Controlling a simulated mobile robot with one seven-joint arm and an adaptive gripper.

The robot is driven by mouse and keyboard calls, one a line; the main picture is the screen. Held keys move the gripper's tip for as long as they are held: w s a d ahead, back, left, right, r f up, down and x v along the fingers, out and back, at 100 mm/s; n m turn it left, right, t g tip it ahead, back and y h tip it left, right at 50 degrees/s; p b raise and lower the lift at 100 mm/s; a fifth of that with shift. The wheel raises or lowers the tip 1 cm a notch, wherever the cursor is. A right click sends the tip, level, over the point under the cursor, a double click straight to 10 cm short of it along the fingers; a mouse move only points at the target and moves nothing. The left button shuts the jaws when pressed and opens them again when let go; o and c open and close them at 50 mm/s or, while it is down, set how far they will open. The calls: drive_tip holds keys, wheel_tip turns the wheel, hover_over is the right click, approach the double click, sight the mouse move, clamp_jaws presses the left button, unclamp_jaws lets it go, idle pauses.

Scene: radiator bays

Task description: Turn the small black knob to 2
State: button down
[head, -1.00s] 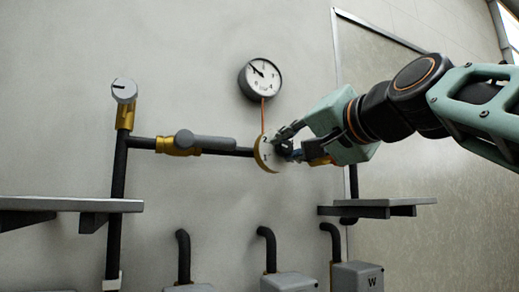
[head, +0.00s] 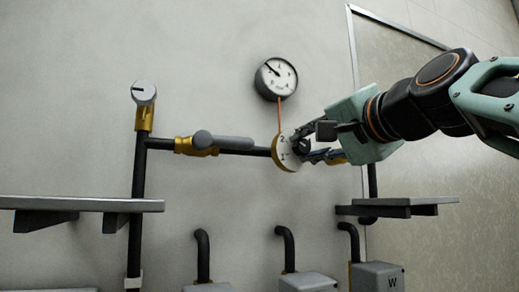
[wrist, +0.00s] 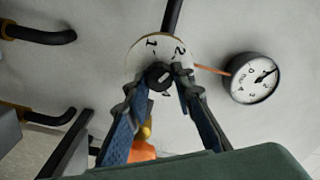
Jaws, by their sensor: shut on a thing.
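The small black knob (wrist: 158,76) sits at the middle of a round white dial with a brass rim (head: 283,152). The numbers 1 and 2 show on the dial face (wrist: 140,58) in the wrist view; another mark below the knob is partly covered. My gripper (wrist: 157,82) has one finger on each side of the knob and is shut on it. In the head view my gripper (head: 303,146) comes in from the right and hides most of the knob. I cannot tell for sure which number the knob points to.
A round gauge (head: 276,79) hangs above the dial, joined by a copper tube (head: 279,115). A lever valve (head: 222,142) and a grey-capped valve (head: 144,92) are to the left. Shelves stand lower left (head: 85,204) and lower right (head: 385,210).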

drive_tip(key=c, duration=1.7)
unclamp_jaws()
drive_tip(key=shift+o, duration=0.2)
drive_tip(key=shift+s, duration=0.1)
drive_tip(key=v, duration=1.2)
